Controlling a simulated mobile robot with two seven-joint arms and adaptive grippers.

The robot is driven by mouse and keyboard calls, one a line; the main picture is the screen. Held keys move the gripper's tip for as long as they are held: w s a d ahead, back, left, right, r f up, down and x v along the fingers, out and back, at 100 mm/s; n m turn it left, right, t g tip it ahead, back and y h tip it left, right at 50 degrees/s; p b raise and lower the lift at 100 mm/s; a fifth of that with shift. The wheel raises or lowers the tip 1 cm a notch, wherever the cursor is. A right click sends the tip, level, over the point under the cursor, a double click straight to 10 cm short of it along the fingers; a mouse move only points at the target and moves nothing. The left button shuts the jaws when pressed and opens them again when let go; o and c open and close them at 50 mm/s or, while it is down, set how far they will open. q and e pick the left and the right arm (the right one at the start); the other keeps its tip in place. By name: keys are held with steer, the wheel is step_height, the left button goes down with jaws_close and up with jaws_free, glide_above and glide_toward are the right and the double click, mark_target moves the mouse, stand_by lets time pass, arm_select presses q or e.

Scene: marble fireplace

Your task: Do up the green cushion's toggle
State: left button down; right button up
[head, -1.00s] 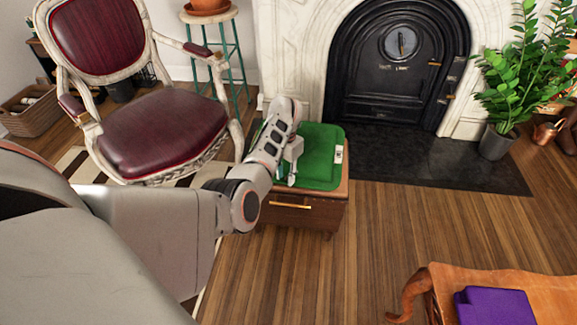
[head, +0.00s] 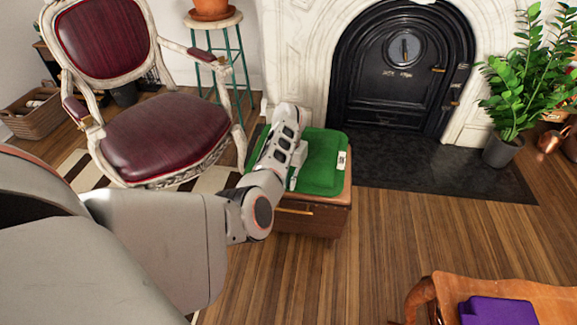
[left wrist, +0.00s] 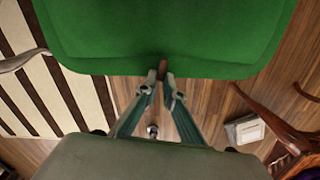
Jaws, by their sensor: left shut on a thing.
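The green cushion (head: 322,165) lies on top of a brown wooden chest (head: 320,221), with a small white label on its right edge. In the left wrist view the cushion (left wrist: 165,35) fills the top, its edge just past my fingertips. My left gripper (head: 293,182) is at the cushion's left part, its hand hiding some of it. In the left wrist view my left gripper (left wrist: 163,82) is shut on a small brown piece, seemingly the toggle (left wrist: 163,67), against the cushion's edge. Any loop is not discernible. My right gripper is in neither view.
A red-seated armchair (head: 165,135) stands left of the chest. The fireplace (head: 395,75) with its dark hearth is behind, and a potted plant (head: 505,90) at right. A wooden bench (head: 540,292) with a purple cushion (head: 497,310) is at front right. The floor between is clear.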

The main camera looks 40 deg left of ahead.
arm_select(q)
steer(key=shift+d+f+n, duration=0.15)
steer(key=shift+d+n, duration=0.05)
steer(key=shift+n, duration=0.7)
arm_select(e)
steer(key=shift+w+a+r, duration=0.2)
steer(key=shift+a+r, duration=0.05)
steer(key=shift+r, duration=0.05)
arm_select(q)
steer(key=c, duration=2.2)
jaws_free()
steer(key=shift+o, duration=0.2)
steer(key=shift+r, duration=0.2)
step_height(320, 180, up, 12)
steer(key=shift+f, duration=0.1)
